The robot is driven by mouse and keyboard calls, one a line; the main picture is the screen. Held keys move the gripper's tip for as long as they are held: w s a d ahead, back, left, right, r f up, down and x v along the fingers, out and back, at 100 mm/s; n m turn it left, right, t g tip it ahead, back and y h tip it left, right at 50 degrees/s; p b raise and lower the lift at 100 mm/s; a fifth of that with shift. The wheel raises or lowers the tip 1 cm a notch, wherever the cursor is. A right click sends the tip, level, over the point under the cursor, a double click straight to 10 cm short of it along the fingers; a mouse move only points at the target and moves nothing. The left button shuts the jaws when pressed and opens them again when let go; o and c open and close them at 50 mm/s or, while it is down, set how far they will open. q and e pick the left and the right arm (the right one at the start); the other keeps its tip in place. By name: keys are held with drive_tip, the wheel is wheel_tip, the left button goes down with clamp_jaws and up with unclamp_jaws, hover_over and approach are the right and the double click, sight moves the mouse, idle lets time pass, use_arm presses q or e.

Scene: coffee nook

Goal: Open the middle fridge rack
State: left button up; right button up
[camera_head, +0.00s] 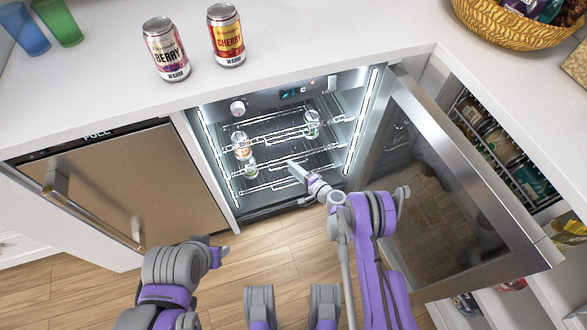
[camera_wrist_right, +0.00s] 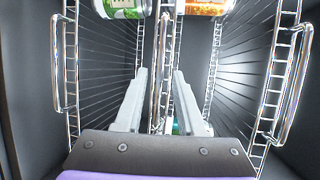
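The fridge (camera_head: 285,125) stands open and lit under the counter, with several wire racks inside. The middle rack (camera_head: 275,155) appears pushed in. My right gripper (camera_head: 296,168) reaches into the fridge opening at its front. In the right wrist view, my right gripper's two fingers (camera_wrist_right: 159,90) are apart, one on each side of the middle rack's metal handle bar (camera_wrist_right: 162,60). I see no clear contact with the bar. My left gripper (camera_head: 220,252) is low in front of the closed left cabinet; its fingers are too unclear to read.
The glass fridge door (camera_head: 440,190) is swung open to the right. Two cans, berry (camera_head: 166,48) and cherry (camera_head: 226,35), stand on the white counter. A closed steel door (camera_head: 130,190) with a bar handle is at left.

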clamp_jaws()
idle(1.2)
